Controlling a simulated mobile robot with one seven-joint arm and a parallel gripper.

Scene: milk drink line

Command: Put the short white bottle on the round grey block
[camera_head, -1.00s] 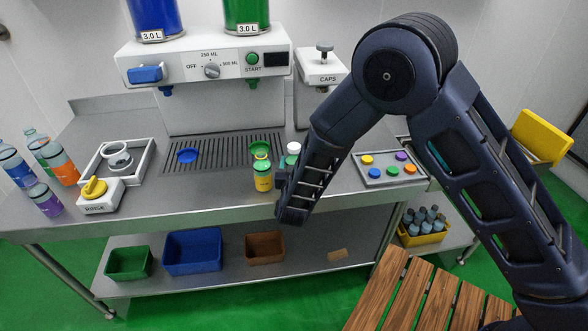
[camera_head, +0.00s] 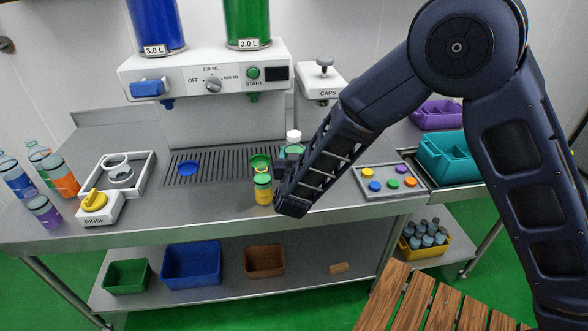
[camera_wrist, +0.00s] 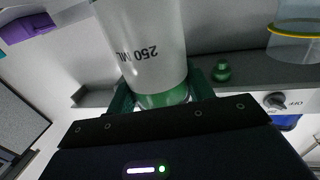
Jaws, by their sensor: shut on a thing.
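In the wrist view my gripper (camera_wrist: 162,98) has green fingers around a whitish bottle (camera_wrist: 143,45) marked 250 ML, with green at its near end. In the head view a white top (camera_head: 293,136) with teal-green below shows just behind the end of my arm, above the counter by the drip grate. My arm hides the rest, and whether the bottle is clear of all support is hard to tell. A round grey piece (camera_head: 121,176) in a white-framed tray at the left may be the block; a pale ring shows on it.
A small yellow bottle (camera_head: 264,193) with a green top stands on the counter close left of my arm's end. A tray of coloured caps (camera_head: 416,168) lies to the right. A RINSE unit (camera_head: 98,210) and several bottles (camera_head: 62,175) are at the left.

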